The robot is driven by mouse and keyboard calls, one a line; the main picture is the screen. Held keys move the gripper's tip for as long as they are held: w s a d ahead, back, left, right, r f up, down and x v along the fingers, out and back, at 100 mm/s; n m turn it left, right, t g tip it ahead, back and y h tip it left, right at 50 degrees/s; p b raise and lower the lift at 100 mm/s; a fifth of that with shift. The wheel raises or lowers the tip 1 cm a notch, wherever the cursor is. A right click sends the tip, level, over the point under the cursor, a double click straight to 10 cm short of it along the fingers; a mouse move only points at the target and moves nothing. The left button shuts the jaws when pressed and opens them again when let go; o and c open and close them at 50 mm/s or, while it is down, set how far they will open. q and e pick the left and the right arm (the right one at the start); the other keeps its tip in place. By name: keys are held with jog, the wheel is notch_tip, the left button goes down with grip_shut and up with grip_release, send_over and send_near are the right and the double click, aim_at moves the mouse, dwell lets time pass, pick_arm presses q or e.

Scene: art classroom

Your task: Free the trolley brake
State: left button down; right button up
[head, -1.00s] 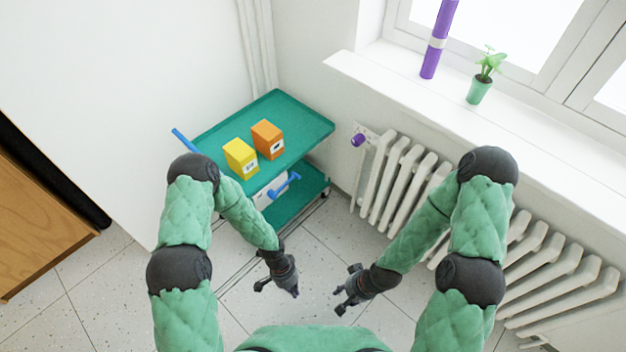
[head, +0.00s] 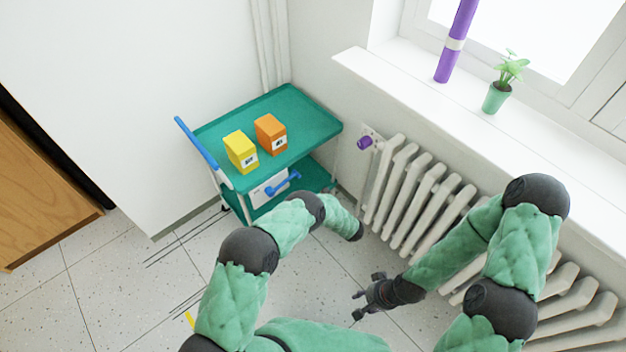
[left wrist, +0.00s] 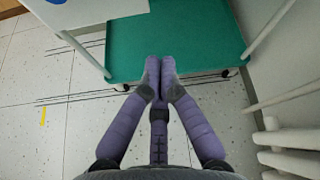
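The trolley (head: 310,112) is teal with two shelves, a blue push handle (head: 196,143) and pale legs. A blue lever (head: 283,183) sticks out from a white panel (head: 262,190) below its top shelf. The left wrist view shows the lower shelf (left wrist: 200,30) and part of the white panel (left wrist: 100,10). My left gripper (left wrist: 160,68) has its fingertips together, with nothing seen between them, in front of the lower shelf. In the head view its fingers are hidden behind my left arm. My right gripper (head: 362,294) is open and empty over the floor, away from the trolley.
A yellow box (head: 240,152) and an orange box (head: 270,134) stand on the top shelf. A white radiator (head: 410,205) with a purple knob (head: 364,143) is right of the trolley. A wooden cabinet (head: 40,200) is at left.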

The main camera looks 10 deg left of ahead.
pick_arm(q)
jog(key=shift+w+d+r+m+t, duration=0.3)
jog(key=shift+w+d+r+t, duration=0.65)
jog(key=shift+w+r, duration=0.1)
jog(key=shift+a+f+y, duration=0.1)
jog(key=shift+y, duration=0.2)
jog(key=w+a+b, duration=0.4)
jog(key=w+a, duration=0.1)
jog(key=a, duration=0.2)
jog(key=shift+w+a+r, duration=0.25)
jog(key=shift+w+r, duration=0.05)
jog(key=shift+r, duration=0.05)
jog(key=shift+r, duration=0.15)
